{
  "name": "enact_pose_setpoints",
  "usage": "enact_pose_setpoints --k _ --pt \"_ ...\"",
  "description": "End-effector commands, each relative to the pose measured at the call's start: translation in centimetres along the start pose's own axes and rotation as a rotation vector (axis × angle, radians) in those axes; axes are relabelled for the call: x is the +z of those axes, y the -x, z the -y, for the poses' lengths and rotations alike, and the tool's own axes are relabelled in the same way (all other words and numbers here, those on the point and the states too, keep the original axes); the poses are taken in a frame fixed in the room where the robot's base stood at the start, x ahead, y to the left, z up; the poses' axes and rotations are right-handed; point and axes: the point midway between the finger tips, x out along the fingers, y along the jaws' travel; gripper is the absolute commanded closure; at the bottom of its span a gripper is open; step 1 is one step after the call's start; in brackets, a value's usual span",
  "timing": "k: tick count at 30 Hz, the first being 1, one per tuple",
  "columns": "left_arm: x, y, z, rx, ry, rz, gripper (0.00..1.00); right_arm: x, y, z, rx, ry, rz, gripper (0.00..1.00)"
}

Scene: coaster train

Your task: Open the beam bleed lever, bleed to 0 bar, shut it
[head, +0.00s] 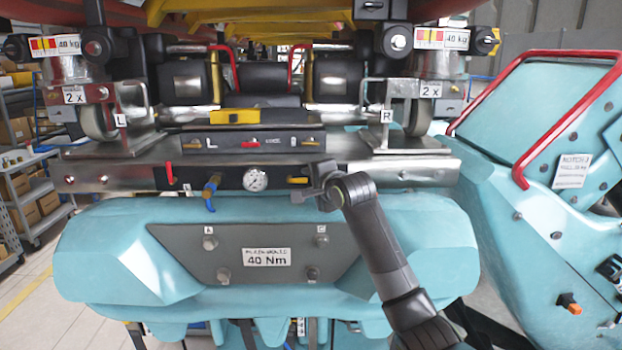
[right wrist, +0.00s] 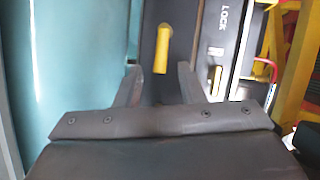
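A beam with a dark front panel (head: 229,180) carries a round white pressure gauge (head: 255,179); its needle is too small to read. A yellow-handled lever (head: 298,180) lies level to the right of the gauge. No readable label tells me whether it is the bleed lever. My right gripper (head: 318,185) is just right of it. In the right wrist view, the yellow handle (right wrist: 162,49) lies ahead of the gap between the two spread fingers (right wrist: 158,72). The right gripper is open and empty. My left gripper is not in view.
Above is a lock panel (head: 240,143) with small handles. Below is a turquoise body with a 40 Nm plate (head: 266,257). A red rail (head: 520,150) stands at right.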

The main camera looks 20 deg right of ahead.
Motion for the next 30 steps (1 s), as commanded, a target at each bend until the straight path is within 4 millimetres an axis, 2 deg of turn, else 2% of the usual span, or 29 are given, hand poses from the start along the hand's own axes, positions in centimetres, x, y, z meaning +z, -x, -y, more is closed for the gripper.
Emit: enact_pose_setpoints --k 8,16,17,30 --pt "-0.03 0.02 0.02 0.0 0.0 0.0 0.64 0.0 -0.09 -0.01 0.0 0.0 0.0 0.65" --pt "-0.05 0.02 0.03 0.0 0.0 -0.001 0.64 -0.01 -0.08 -0.01 0.0 0.0 0.0 0.99" --pt "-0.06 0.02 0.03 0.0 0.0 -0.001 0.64 -0.01 -0.08 -0.01 0.0 0.0 0.0 1.0" --pt "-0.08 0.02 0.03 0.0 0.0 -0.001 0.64 0.06 0.0 0.48 0.033 0.068 -0.014 1.0"
